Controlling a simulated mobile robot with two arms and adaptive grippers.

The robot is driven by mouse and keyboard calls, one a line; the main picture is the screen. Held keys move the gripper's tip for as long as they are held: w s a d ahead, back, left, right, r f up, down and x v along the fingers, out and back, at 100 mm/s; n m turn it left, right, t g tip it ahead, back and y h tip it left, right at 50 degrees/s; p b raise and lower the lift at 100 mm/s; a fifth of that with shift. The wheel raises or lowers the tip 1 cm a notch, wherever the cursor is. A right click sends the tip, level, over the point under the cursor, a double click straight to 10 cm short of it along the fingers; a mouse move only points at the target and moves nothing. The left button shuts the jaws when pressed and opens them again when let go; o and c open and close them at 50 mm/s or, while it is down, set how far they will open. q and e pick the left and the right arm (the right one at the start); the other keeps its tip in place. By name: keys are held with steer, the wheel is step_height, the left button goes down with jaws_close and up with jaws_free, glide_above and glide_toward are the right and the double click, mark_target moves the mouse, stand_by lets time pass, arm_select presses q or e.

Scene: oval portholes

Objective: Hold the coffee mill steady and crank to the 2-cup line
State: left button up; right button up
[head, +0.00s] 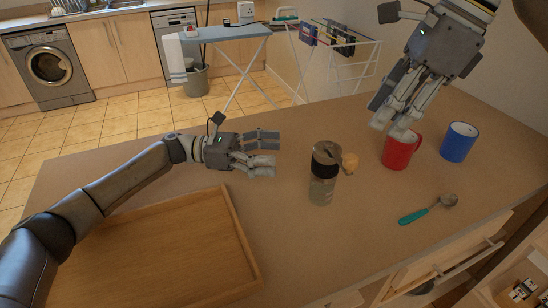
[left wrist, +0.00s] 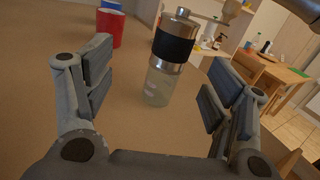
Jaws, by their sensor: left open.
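The coffee mill (head: 323,190) stands upright on the counter, a clear lower jar with a black band and metal top. Its crank's round wooden knob (head: 350,162) sticks out to the right. My left gripper (head: 276,153) is open and empty, to the left of the mill and apart from it. In the left wrist view the mill (left wrist: 158,88) stands ahead, between the open fingers. My right gripper (head: 395,122) points down just above and beside the red mug; its finger gap is unclear. The line on the jar is too small to read.
A red mug (head: 400,151) and a blue mug (head: 458,143) stand right of the mill. A teal-handled scoop (head: 428,210) lies in front of them. A wooden tray (head: 240,235) lies front left. The counter between tray and scoop is clear. An open drawer (head: 440,270) is below the front edge.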

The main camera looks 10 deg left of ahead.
mark_target(324, 164)
arm_select(q)
steer(key=shift+m+g, duration=0.7)
steer(key=shift+m, duration=0.1)
steer(key=d, duration=0.8)
steer(key=s+d, duration=0.1)
steer(key=d, duration=0.3)
steer(key=shift+d+f, duration=0.1)
steer(key=shift+f, duration=0.15)
steer(key=shift+c, duration=0.2)
